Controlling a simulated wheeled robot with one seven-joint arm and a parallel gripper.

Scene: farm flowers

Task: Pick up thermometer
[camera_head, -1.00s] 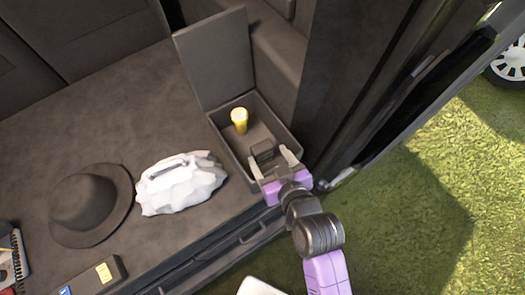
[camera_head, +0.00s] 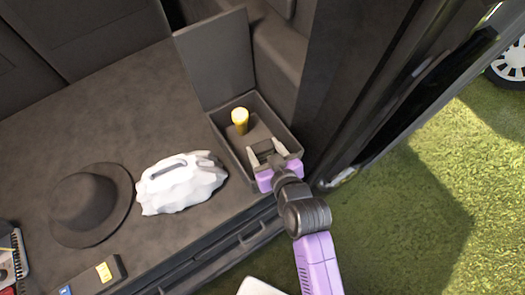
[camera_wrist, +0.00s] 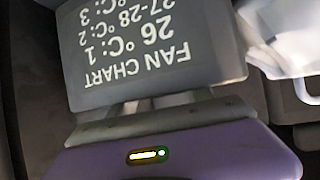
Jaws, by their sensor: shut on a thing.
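The thermometer appears to be the dark grey block (camera_head: 265,146) between my fingers at the near end of the open storage box (camera_head: 286,128). In the wrist view a grey face (camera_wrist: 155,50) fills the middle, with upside-down white "FAN CHART" text and temperature lines. My gripper (camera_head: 267,150) has its two fingers on either side of the block and is shut on it. In the wrist view my gripper (camera_wrist: 160,106) meets the block's edge. The block's other faces are hidden.
The box lid (camera_head: 215,60) is raised behind. A white bag (camera_head: 180,185) and a dark hat (camera_head: 85,205) lie to the left. The dark car pillar (camera_head: 345,90) rises close on the right.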

